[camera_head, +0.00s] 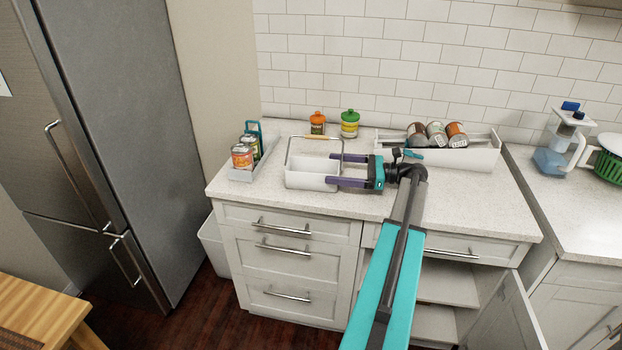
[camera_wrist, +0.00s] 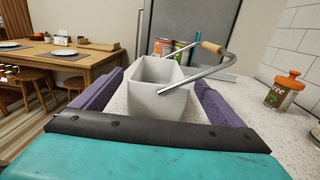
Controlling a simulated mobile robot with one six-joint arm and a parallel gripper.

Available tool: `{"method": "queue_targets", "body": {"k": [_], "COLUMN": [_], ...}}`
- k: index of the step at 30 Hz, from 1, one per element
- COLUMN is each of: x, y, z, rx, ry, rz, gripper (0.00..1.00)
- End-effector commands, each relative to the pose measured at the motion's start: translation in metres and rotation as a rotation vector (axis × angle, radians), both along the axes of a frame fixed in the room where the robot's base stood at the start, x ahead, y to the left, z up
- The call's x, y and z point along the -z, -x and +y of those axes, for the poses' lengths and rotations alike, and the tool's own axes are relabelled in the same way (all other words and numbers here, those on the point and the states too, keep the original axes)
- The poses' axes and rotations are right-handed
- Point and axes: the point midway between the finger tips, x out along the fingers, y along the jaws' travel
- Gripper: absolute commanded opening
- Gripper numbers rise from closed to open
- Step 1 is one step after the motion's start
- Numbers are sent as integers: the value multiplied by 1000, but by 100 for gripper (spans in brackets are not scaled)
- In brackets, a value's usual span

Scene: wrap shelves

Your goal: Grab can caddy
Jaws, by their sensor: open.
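A white open-topped caddy (camera_head: 311,181) with a wire handle and wooden grip stands upright on the counter. It looks empty, and its handle is raised. My gripper (camera_head: 330,169) is open, reaching in from the right at low height, with its purple fingers at the caddy's near end. In the wrist view the caddy (camera_wrist: 160,100) sits ahead between the fingers (camera_wrist: 160,88), its handle leaning to the right. I cannot tell whether either finger touches it. A grey tray (camera_head: 240,174) with several cans and a teal handle stands left of the caddy.
An orange-lidded jar (camera_head: 317,123) and a green-lidded jar (camera_head: 349,124) stand behind the caddy. A long white bin (camera_head: 460,158) with several cans is at right. The fridge (camera_head: 115,130) stands left of the counter. A lower cabinet door (camera_head: 505,315) hangs open.

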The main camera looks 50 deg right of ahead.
Motion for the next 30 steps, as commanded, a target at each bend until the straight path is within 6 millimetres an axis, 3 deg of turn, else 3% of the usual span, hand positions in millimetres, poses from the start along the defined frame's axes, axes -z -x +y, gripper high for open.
{"method": "queue_targets", "body": {"k": [8, 22, 30], "x": [-1, 0, 0], "y": [-2, -38, -40], "z": [3, 31, 32], "rx": [-1, 1, 1], "ry": [0, 0, 0], "rz": [0, 0, 0], "gripper": [92, 92, 92]}}
